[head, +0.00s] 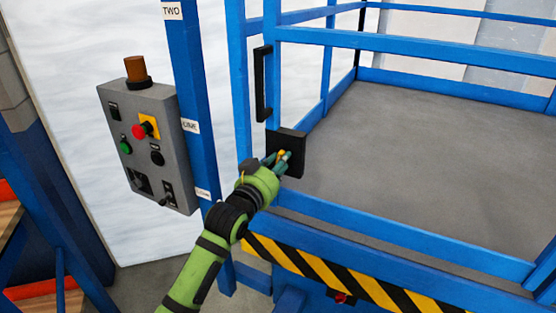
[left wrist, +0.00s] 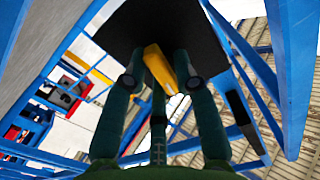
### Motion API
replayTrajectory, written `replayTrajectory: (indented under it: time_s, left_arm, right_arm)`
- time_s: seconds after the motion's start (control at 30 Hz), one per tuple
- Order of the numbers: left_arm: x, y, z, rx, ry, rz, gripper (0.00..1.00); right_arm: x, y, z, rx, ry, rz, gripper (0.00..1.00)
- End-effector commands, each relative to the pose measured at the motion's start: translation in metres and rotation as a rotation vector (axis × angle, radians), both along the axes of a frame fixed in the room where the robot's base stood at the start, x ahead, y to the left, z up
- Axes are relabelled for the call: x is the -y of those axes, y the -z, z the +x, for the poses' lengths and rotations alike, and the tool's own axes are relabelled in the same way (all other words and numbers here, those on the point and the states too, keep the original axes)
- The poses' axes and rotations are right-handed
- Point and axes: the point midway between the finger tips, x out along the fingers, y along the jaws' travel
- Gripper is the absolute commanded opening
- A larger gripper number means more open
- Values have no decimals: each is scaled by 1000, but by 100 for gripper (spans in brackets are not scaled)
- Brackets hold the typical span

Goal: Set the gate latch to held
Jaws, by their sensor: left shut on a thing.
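The gate latch is a yellow lever (head: 282,154) on a black plate (head: 292,140) fixed to the blue gate frame. In the left wrist view, the yellow lever (left wrist: 158,68) stands out from the dark plate (left wrist: 150,25) between my fingers. My left gripper (head: 279,158) is at the plate and shut on the lever. It also shows in the left wrist view (left wrist: 160,85), with its fingers on both sides of the lever. The fingers hide part of the lever in the head view. My right gripper is not in view.
A black vertical handle (head: 263,83) is on the gate above the plate. A grey control box (head: 150,145) with buttons hangs to the left beside a blue post (head: 187,90). Blue rails (head: 400,45) surround the grey platform floor (head: 420,140); a striped edge (head: 330,275) is below.

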Motion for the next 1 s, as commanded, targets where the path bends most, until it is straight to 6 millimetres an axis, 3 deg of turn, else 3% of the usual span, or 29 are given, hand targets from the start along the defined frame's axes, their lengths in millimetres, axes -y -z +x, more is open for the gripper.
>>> replayTrajectory:
  time_s: [0.4, 0.93, 0.97, 1.0]
  left_arm:
    - [3, 1, -1, -87, 4, -156, 0]
    - [3, 0, -1, -96, 6, -179, 0]
    - [3, 0, -1, -96, 6, -179, 37]
    - [3, 0, -1, -96, 5, -179, 46]
  right_arm:
    - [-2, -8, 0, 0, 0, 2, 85]
    - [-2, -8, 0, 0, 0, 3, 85]
    - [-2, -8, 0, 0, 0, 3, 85]
    - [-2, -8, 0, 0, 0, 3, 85]
